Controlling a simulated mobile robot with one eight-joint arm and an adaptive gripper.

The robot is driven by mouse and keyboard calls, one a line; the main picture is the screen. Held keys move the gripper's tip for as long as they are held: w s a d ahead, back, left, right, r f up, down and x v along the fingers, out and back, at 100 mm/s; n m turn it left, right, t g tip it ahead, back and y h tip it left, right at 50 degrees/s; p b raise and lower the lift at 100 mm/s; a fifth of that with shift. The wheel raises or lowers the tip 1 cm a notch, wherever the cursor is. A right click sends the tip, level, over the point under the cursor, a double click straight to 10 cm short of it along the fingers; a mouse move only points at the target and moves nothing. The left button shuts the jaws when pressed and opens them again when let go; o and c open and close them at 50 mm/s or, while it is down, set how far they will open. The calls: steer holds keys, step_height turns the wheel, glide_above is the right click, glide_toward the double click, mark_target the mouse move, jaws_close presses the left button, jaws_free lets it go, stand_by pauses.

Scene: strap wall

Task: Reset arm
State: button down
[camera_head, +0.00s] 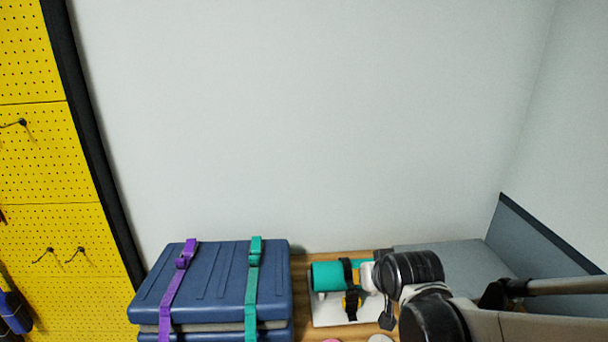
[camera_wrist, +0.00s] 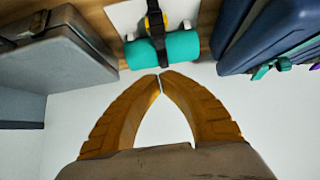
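My gripper (camera_wrist: 160,76) shows in the wrist view with its two orange fingers brought together at the tips. Nothing is seen between them. The tips lie right at the edge of a teal cylinder (camera_wrist: 181,47) in that picture; I cannot tell whether they touch it. In the head view my dark wrist and arm come in from the lower right, and the fingers cannot be made out. The teal cylinder (camera_head: 326,276) lies there on a white holder (camera_head: 327,312) with a black strap (camera_head: 348,272) around it, left of my wrist.
A blue case (camera_head: 215,285) with a purple strap (camera_head: 172,290) and a green strap (camera_head: 252,290) stands at left on the wooden surface (camera_head: 310,258). A grey case (camera_head: 450,258) is behind my arm at right. A yellow pegboard (camera_head: 70,150) with hooks is far left. The pale wall above is bare.

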steer(key=s+r+g+b, duration=0.1)
steer(key=s+r+g, duration=0.1)
steer(key=s, duration=1.6)
steer(key=shift+r, duration=0.6)
stand_by(0.9)
